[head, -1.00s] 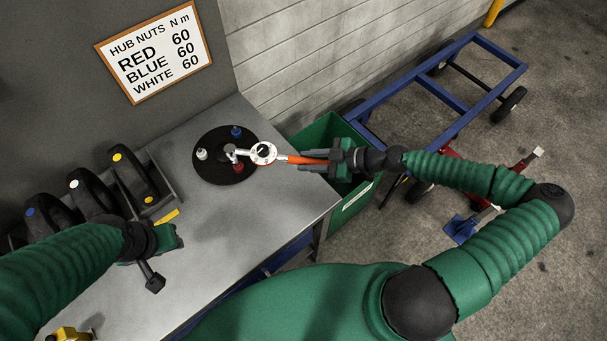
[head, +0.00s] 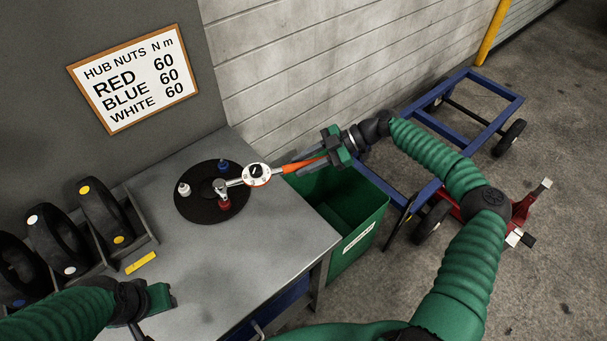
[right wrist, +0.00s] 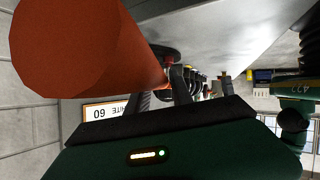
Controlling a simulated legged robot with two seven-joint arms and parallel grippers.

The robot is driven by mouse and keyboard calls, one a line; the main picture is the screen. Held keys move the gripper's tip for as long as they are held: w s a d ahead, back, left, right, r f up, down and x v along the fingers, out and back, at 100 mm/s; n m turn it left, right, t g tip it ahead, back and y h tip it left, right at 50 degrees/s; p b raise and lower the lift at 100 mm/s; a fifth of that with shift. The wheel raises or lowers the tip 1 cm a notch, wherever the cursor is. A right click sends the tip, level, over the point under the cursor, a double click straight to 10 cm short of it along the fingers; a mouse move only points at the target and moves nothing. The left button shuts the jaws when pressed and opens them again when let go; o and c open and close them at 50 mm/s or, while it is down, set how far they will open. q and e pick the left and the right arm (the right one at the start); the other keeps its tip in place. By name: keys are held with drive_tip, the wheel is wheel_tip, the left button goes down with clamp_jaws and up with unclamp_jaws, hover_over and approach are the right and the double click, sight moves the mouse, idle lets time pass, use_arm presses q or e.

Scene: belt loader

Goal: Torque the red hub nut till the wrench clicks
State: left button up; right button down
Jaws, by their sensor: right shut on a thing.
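The torque wrench has a silver head (head: 220,187), a white dial (head: 257,174) and an orange handle (head: 296,165). My right gripper (head: 308,164) is shut on the handle. In the right wrist view the orange-red handle (right wrist: 85,45) fills the upper left. The wrench head is over the black round hub (head: 196,209) on the bench, right at the red nut (head: 224,204); I cannot tell whether the socket is fully seated. A white nut (head: 184,189) and a blue nut (head: 222,167) also stand on the hub. My left gripper (head: 160,298) is low at the left, away from the hub; its jaws are unclear.
A sign (head: 135,78) lists 60 N m for red, blue and white. Several black wheels (head: 103,209) stand in a rack at the left. A yellow strip (head: 140,262) lies on the grey bench (head: 240,270). A green bin (head: 362,226) and a blue cart (head: 470,113) stand to the right.

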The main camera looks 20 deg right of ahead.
drive_tip(key=shift+a+r, duration=0.1)
drive_tip(key=shift+r, duration=0.1)
use_arm(q)
drive_tip(key=shift+s+a, duration=0.1)
drive_tip(key=shift+a, duration=0.15)
use_arm(e)
drive_tip(key=shift+a, duration=0.2)
use_arm(q)
drive_tip(key=shift+f, duration=0.15)
use_arm(e)
drive_tip(key=shift+d, duration=0.1)
use_arm(q)
drive_tip(key=shift+d+f, duration=0.1)
use_arm(e)
drive_tip(key=shift+d+f, duration=0.1)
use_arm(q)
drive_tip(key=shift+d+f, duration=0.1)
use_arm(e)
drive_tip(key=shift+d, duration=0.1)
use_arm(q)
drive_tip(key=shift+f+b, duration=0.3)
drive_tip(key=shift+b, duration=0.25)
use_arm(e)
drive_tip(key=shift+s+a, duration=0.1)
drive_tip(key=shift+a, duration=0.1)
use_arm(q)
drive_tip(key=shift+f, duration=0.25)
